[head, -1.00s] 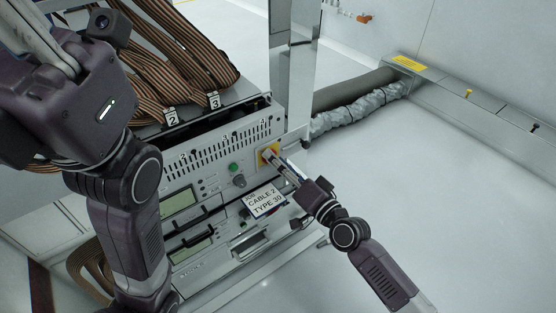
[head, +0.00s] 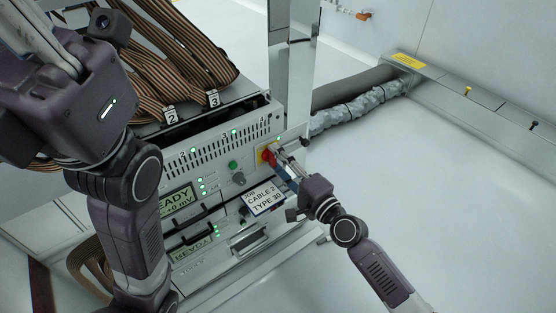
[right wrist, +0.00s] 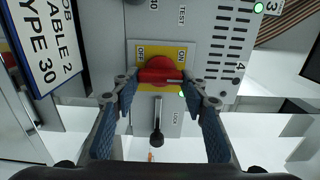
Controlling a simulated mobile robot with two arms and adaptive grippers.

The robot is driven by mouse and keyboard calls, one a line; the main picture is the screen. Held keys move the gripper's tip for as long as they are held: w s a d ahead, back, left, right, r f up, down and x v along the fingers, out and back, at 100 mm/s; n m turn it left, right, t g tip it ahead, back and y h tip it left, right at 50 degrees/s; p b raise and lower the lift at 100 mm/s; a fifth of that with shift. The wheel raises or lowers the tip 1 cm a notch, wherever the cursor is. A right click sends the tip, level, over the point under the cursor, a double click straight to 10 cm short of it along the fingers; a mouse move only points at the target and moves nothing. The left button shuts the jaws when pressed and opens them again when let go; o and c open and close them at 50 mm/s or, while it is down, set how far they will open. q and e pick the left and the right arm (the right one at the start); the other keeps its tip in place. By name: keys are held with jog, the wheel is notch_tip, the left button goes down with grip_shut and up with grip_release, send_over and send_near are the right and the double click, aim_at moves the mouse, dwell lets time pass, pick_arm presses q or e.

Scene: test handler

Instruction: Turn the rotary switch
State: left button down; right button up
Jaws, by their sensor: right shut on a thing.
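The rotary switch is a red knob (head: 267,156) on a yellow plate at the right end of the grey instrument panel. In the right wrist view the red knob (right wrist: 160,72) sits between OFF and ON labels, with its grip bar across the picture. My right gripper (head: 276,157) is at the knob, its two fingers (right wrist: 160,92) on either side of the bar and shut on it. My left arm fills the left of the head view; grey parts of its gripper may show at the top left corner, but its fingertips are out of the picture.
A white "CABLE 2 TYPE 30" card (head: 265,199) is close to my right gripper. A black-tipped lever (right wrist: 157,136) marked LOCK stands below the knob. A green button (head: 233,165) and a grey dial (head: 239,179) are left of the knob. Striped ribbon cables (head: 185,60) lie above.

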dwell(0.4)
jog(key=o, duration=1.2)
jog(key=shift+c, duration=0.2)
jog(key=v, duration=1.2)
